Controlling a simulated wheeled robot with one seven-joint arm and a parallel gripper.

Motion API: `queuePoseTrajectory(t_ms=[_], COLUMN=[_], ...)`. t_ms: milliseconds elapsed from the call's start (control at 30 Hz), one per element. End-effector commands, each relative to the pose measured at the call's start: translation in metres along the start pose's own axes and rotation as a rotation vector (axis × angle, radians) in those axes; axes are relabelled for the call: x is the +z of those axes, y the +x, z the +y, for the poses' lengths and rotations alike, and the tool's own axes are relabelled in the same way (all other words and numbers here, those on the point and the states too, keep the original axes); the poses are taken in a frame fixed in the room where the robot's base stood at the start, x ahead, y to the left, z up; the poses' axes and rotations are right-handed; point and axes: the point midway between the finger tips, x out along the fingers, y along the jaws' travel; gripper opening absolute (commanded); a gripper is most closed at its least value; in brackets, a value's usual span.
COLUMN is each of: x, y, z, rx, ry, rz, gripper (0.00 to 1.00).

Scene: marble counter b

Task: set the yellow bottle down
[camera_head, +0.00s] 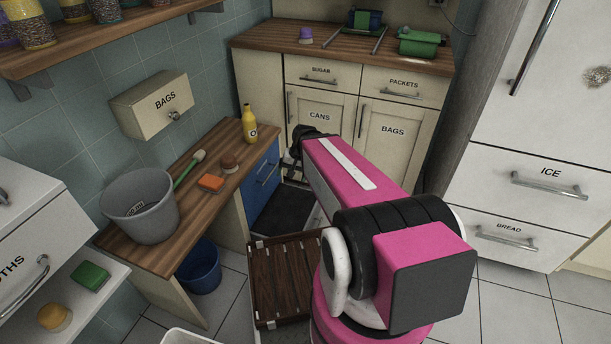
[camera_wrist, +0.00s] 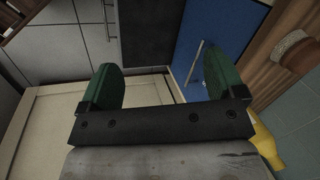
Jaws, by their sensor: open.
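The yellow bottle (camera_head: 249,125) stands upright at the far end of the wooden counter (camera_head: 215,184), near the wall. A part of it shows at the lower right of the wrist view (camera_wrist: 265,143), outside the fingers and partly hidden behind the gripper's body. My gripper (camera_wrist: 158,78) is open, with two green fingers spread apart and nothing between them. In the head view, the dark end of my arm is to the right of the bottle, by the blue drawers, and my pink arm hides part of it.
Cream cabinets (camera_head: 318,108) stand behind. A wooden crate (camera_head: 287,280) lies below.

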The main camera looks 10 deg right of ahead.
Motion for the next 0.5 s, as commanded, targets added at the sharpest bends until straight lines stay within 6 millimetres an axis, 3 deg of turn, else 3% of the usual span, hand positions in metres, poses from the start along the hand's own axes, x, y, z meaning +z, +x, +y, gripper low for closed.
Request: queuePoseTrajectory(t_ms=[33, 200, 500], x=[0.010, 0.020, 0.021], y=[-0.007, -0.021, -0.025], z=[0.011, 0.038, 0.046], rx=[0.067, 0.236, 0.287], ry=[-0.063, -0.216, -0.259], rz=[-0.002, -0.016, -0.023], gripper=[0.88, 0.88, 0.88])
